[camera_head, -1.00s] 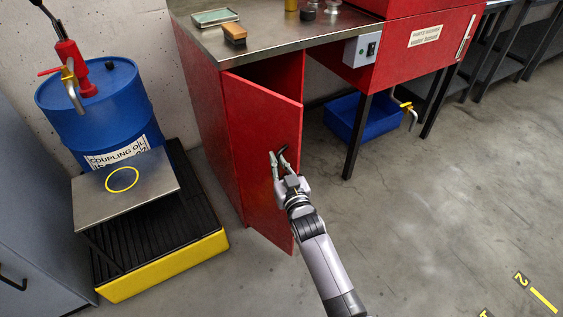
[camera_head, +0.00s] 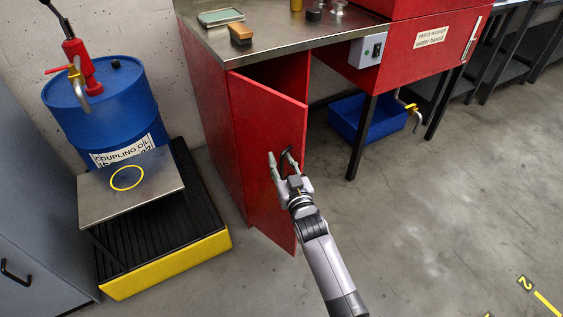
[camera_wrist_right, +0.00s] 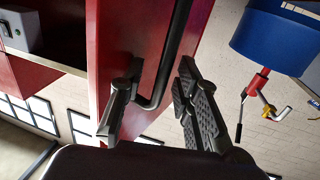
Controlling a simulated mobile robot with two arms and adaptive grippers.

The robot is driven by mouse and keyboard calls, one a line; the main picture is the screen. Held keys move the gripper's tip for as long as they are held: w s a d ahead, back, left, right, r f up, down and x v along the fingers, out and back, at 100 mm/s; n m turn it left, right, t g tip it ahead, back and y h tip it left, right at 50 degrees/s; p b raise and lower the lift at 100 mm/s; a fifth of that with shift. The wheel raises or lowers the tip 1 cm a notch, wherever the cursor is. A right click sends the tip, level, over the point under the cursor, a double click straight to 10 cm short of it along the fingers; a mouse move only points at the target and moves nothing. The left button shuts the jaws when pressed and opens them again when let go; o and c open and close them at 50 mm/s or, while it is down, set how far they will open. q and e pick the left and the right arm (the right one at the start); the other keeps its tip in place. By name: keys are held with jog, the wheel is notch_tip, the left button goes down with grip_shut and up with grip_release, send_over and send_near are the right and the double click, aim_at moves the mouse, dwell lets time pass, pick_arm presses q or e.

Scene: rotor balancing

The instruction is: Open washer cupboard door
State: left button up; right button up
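The red washer cupboard (camera_head: 212,130) stands under the steel worktop. Its red door (camera_head: 268,125) is partly open, swung out toward me, with a dark gap above it. The door also fills the middle of the right wrist view (camera_wrist_right: 118,40). My right gripper (camera_head: 281,160) is at the door's outer face near its free edge. In the right wrist view its fingers (camera_wrist_right: 160,75) are apart, one on each side of the black bar handle (camera_wrist_right: 176,45), with a visible gap to the right finger. Contact at the left finger is unclear. My left gripper is out of view.
A blue drum (camera_head: 105,110) and a yellow-edged spill pallet (camera_head: 170,265) stand left of the door. A blue bin (camera_head: 365,118) sits under the red parts washer (camera_head: 405,50) at right. The floor (camera_head: 430,210) in front and right is clear.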

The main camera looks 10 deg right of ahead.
jog(key=shift+s, duration=0.25)
jog(key=s+d, duration=0.2)
jog(key=s, duration=0.9)
jog(key=shift+s, duration=0.2)
